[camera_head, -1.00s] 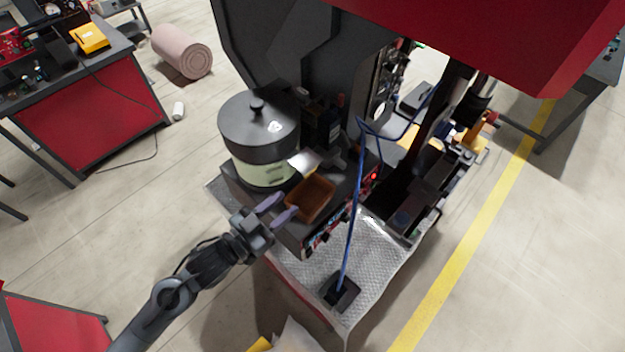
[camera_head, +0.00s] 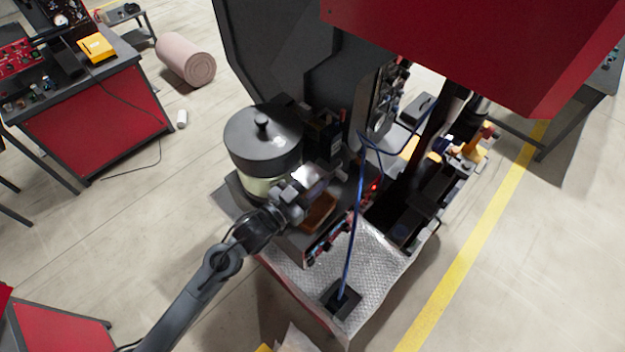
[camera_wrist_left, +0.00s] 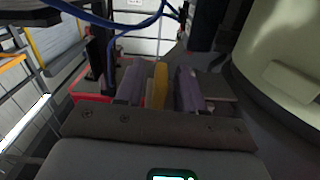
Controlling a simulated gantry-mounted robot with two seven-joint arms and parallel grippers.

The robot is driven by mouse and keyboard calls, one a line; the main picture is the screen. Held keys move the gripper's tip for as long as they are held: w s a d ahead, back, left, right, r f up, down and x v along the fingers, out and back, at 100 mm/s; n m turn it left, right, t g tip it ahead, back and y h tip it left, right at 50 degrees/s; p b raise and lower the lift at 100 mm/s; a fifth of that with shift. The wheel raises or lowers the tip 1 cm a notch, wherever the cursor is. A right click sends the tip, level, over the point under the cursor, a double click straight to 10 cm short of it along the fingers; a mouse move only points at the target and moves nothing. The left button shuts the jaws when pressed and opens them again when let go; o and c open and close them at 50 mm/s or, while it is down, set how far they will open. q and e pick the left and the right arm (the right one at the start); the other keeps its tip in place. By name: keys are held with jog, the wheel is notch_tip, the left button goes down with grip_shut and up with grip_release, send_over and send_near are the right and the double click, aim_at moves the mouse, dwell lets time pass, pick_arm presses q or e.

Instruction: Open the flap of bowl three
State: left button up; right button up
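The bowl feeder is a pale green bowl (camera_head: 258,187) under a dark grey lid with a knob (camera_head: 262,138). Its pale wall also fills the upper right of the left wrist view (camera_wrist_left: 285,55). My left gripper (camera_head: 308,186) is at the bowl's right side, in front of the outlet, and hides most of the flap there. In the left wrist view its two purple fingers (camera_wrist_left: 160,88) are apart, with a narrow yellow piece (camera_wrist_left: 160,75), possibly the flap's handle, between them. Gaps show on both sides of it. My right gripper is not in view.
A brown open tray (camera_head: 322,212) sits just below my left gripper. A blue cable (camera_head: 353,235) rises to its right from the textured metal deck (camera_head: 375,265). A large red housing (camera_head: 480,45) overhangs the upper right.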

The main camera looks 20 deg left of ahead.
pick_arm(q)
grip_shut()
jog(key=shift+r+n+p, duration=0.5)
jog(key=shift+n+p, duration=0.1)
jog(key=shift+p, duration=0.45)
jog(key=shift+n+p, duration=0.35)
jog(key=shift+n, duration=0.15)
jog(key=shift+f, duration=0.1)
